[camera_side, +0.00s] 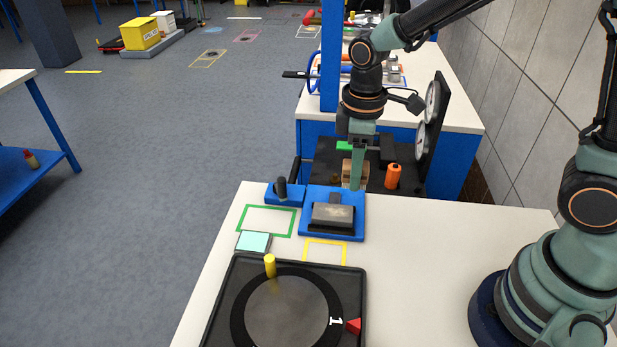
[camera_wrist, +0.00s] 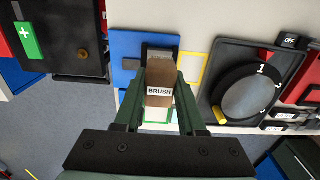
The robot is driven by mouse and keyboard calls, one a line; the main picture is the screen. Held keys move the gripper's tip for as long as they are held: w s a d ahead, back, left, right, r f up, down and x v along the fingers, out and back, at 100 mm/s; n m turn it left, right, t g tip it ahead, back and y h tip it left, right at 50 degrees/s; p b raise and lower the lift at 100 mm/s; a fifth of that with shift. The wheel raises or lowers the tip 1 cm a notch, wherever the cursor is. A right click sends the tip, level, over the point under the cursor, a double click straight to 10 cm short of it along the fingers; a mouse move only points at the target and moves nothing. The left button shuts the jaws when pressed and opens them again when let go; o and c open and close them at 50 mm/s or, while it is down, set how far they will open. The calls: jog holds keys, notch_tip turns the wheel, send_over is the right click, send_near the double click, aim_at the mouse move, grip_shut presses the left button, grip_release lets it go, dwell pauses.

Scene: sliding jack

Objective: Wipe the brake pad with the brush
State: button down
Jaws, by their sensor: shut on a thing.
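The brush (camera_wrist: 159,88), a brown block with a white "BRUSH" label, is between the two fingers of my gripper (camera_wrist: 160,100) in the wrist view. My gripper (camera_side: 356,182) is shut on it. In the side view the brush (camera_side: 347,170) is partly hidden behind a green finger. The brake pad (camera_side: 333,214), a grey block with a dark edge, lies in a blue holder (camera_side: 306,229) on the white table. The brush is held above and beyond the pad in the side view; I cannot tell the exact gap. In the wrist view the brush hides much of the pad's area.
A small blue stand with a black peg (camera_side: 281,188) adjoins the holder. A light cyan pad (camera_side: 253,242), green outline (camera_side: 266,207) and yellow outline (camera_side: 324,240) are nearby. A black dial tray (camera_side: 235,275) is in front. An orange cylinder (camera_side: 393,176) stands behind.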

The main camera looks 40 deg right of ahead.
aim_at(351, 213)
jog(key=shift+f, duration=0.15)
dwell(0.5)
jog(key=shift+f, duration=3.65)
jog(key=shift+w+a+f, duration=0.15)
jog(key=shift+w, duration=0.05)
jog(key=shift+w+a+f, duration=0.15)
jog(key=shift+w+a, duration=0.65)
jog(key=shift+a, duration=0.05)
jog(key=shift+w+a, duration=1.55)
jog(key=shift+a, duration=0.05)
jog(key=shift+s+d, duration=2.5)
jog(key=shift+d, duration=0.15)
jog(key=shift+r, duration=4.15)
